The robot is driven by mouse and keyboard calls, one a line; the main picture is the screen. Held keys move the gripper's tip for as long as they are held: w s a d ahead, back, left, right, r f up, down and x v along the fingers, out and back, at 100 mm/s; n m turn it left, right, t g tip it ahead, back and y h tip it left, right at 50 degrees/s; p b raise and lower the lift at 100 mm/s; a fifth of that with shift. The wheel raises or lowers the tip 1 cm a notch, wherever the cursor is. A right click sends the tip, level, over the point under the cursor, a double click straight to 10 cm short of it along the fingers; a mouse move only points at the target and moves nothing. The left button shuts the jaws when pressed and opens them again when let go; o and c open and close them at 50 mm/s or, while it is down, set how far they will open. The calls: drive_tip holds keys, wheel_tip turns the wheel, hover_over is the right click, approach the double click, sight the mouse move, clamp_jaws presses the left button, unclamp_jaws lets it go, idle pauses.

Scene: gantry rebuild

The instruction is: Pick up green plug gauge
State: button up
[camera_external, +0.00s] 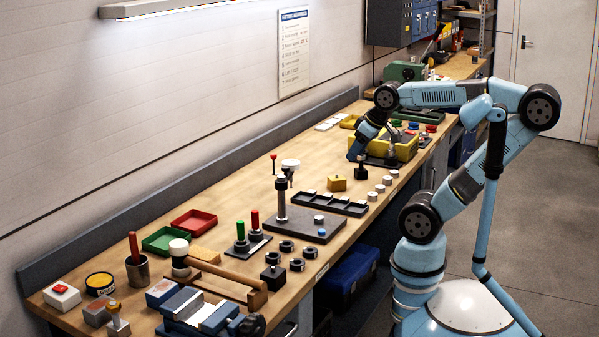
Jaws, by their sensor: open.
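The green plug gauge (240,231) stands upright beside a red-handled gauge (255,222) in a dark stand (262,243) at the middle left of the bench. Its lower end is hidden in the stand. My gripper (361,172) is small in the view, over the bench near the yellow bin, far to the right of and behind the green plug gauge. It is open and appears empty. Nothing touches the green plug gauge.
A dark press stand (318,233) and black tray (333,204) lie between my gripper and the gauges. Several black nuts sit right of the gauge stand. Green (149,241) and red (186,229) trays lie behind it. A wooden-handled tool (225,272) and vise (198,309) are in front.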

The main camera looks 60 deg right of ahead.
sight(243, 226)
drive_tip(key=w+a+f+n+h, duration=0.8)
drive_tip(key=w+f+n+h, duration=0.25)
drive_tip(key=n, duration=0.65)
drive_tip(key=a+f+n+t+y, duration=0.2)
drive_tip(key=a+n+t, duration=0.2)
drive_tip(key=a, duration=0.4)
drive_tip(key=a+f+n+t+y, duration=0.2)
drive_tip(key=a+f+n+t, duration=0.1)
drive_tip(key=a+n, duration=0.4)
drive_tip(key=a+f+n+t+y, duration=0.2)
drive_tip(key=a+n+t, duration=0.3)
drive_tip(key=a, duration=0.5)
drive_tip(key=shift+f+y, duration=0.25)
drive_tip(key=shift+f, duration=0.25)
drive_tip(key=x, duration=0.8)
drive_tip(key=shift+d+x, duration=0.1)
drive_tip(key=shift+x, duration=1.35)
drive_tip(key=shift+d+x, duration=0.15)
drive_tip(key=shift+x, duration=1.25)
drive_tip(key=shift+c, duration=0.4)
drive_tip(key=shift+r, duration=0.1)
clamp_jaws()
